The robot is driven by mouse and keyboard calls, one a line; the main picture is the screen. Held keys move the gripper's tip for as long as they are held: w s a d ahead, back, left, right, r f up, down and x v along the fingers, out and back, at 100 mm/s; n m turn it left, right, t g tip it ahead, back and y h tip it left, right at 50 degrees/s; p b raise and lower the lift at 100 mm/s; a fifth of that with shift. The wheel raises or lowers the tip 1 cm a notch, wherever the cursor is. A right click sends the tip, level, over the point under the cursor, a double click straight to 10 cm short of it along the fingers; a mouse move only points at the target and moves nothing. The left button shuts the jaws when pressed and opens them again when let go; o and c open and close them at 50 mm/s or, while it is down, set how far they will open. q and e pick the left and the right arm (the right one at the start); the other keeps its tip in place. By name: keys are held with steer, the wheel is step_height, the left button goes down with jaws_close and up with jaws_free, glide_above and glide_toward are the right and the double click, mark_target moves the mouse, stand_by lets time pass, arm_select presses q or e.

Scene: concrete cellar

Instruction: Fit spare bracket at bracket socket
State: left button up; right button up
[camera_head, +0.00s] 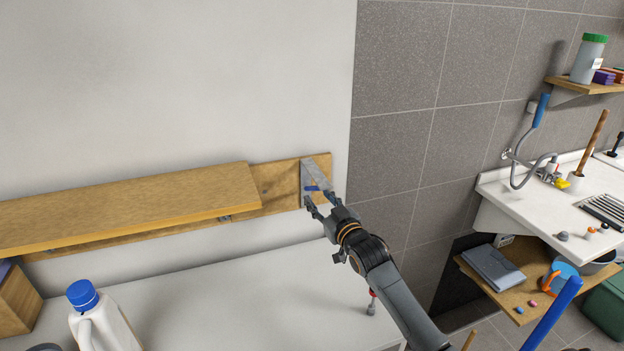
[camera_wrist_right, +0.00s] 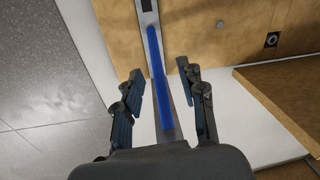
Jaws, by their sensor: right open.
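The bracket (camera_head: 316,180) is a grey metal piece with a blue strip. It stands against the right end of the wooden wall board (camera_head: 277,186). In the right wrist view the bracket's blue strip (camera_wrist_right: 158,75) runs between my fingers. My right gripper (camera_head: 322,201) is open, with one finger on each side of the bracket and visible gaps to the strip in the wrist view (camera_wrist_right: 163,90). The bracket socket cannot be made out; how the bracket is seated on the board cannot be told. My left gripper is not in view.
A wooden shelf plank (camera_head: 130,208) juts out left of the bracket. A white worktop (camera_head: 230,300) lies below, with a blue-capped jug (camera_head: 100,322) and a small red-and-grey tool (camera_head: 372,304). A sink counter (camera_head: 540,205) stands at the right.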

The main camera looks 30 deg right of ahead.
mark_target(313, 188)
steer(key=w, duration=0.1)
steer(key=w+p, duration=0.1)
steer(key=w, duration=0.1)
steer(key=w+d+p, duration=0.1)
steer(key=shift+w+r, duration=0.25)
steer(key=shift+w, duration=0.15)
steer(key=shift+w+d+f, duration=0.1)
steer(key=shift+w, duration=0.35)
jaws_close()
